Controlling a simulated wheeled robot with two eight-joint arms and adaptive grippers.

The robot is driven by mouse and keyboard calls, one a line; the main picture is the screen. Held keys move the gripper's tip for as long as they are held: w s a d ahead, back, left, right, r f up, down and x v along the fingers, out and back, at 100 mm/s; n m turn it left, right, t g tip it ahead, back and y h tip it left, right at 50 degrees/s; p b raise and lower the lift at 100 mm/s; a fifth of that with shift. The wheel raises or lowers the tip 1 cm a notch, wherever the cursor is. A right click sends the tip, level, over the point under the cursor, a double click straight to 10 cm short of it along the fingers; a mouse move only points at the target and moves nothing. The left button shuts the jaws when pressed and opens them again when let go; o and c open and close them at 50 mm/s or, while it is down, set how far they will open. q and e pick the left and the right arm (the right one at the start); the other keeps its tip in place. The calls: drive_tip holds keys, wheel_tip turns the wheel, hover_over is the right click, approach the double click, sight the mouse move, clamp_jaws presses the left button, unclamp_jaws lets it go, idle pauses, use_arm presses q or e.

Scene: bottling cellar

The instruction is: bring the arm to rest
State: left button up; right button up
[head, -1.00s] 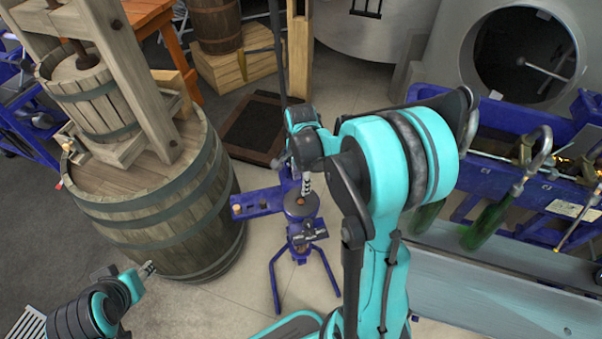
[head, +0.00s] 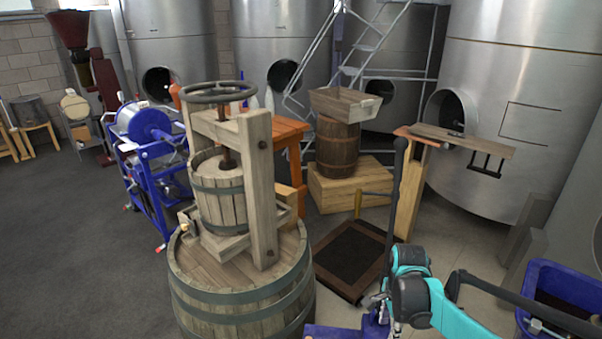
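My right arm, teal and dark grey, comes in at the lower right of the head view. Its end, with the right gripper (head: 394,322), is low in the picture by a blue stand (head: 328,332) that is cut off by the bottom edge. The fingers are small and partly hidden, so I cannot tell whether they are open or shut, or on anything. My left arm and gripper are out of view.
A barrel (head: 242,292) carrying a wooden press (head: 222,190) stands left of the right arm. A blue tub (head: 565,290) is at the right edge. A dark framed mat (head: 350,258) lies behind the arm. Steel tanks (head: 520,110) line the back. Grey floor at left is clear.

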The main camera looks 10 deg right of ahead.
drive_tip(key=s+a+r+n+t, duration=0.3)
drive_tip(key=s+a+n, duration=0.2)
drive_tip(key=n, duration=0.4)
drive_tip(key=s+a+r+n+t+b, duration=0.1)
drive_tip(key=s+a+r+n+t, duration=0.2)
drive_tip(key=n, duration=0.6)
drive_tip(key=s+a+t, duration=0.1)
drive_tip(key=s+a, duration=0.1)
drive_tip(key=s, duration=0.1)
drive_tip(key=shift+a+r, duration=0.15)
drive_tip(key=shift+a, duration=0.05)
